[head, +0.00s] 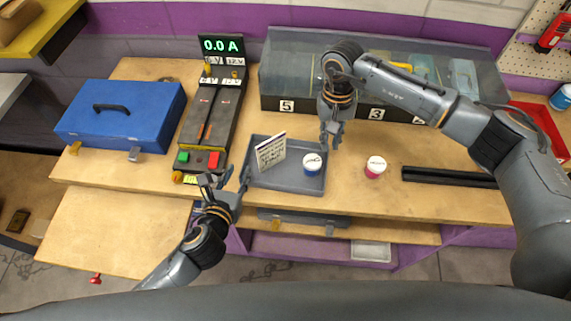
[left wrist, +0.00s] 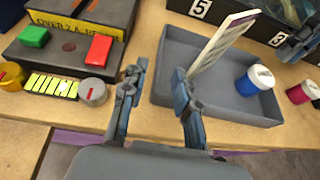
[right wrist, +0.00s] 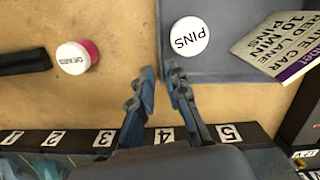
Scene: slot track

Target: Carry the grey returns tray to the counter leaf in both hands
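The grey returns tray (head: 262,183) lies on the workbench, holding an upright printed card (head: 270,150) and a blue pot with a white lid (head: 312,165). The lid reads PINS in the right wrist view (right wrist: 189,37). My left gripper (head: 222,183) is open at the tray's left wall; in the left wrist view its fingertips (left wrist: 158,75) appear either side of that wall (left wrist: 158,82). My right gripper (head: 331,138) is open at the tray's back right corner, fingertips (right wrist: 160,76) either side of the wall line. Contact is unclear. A lower wooden panel (head: 120,232), apparently the counter leaf, is at front left.
A blue toolbox (head: 120,115) and a black tester with red and green buttons (head: 212,120) stand left of the tray. A numbered clear-topped case (head: 290,85) is behind it. A red pot (head: 375,167) and black track (head: 448,177) lie right. The lower panel's top looks clear.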

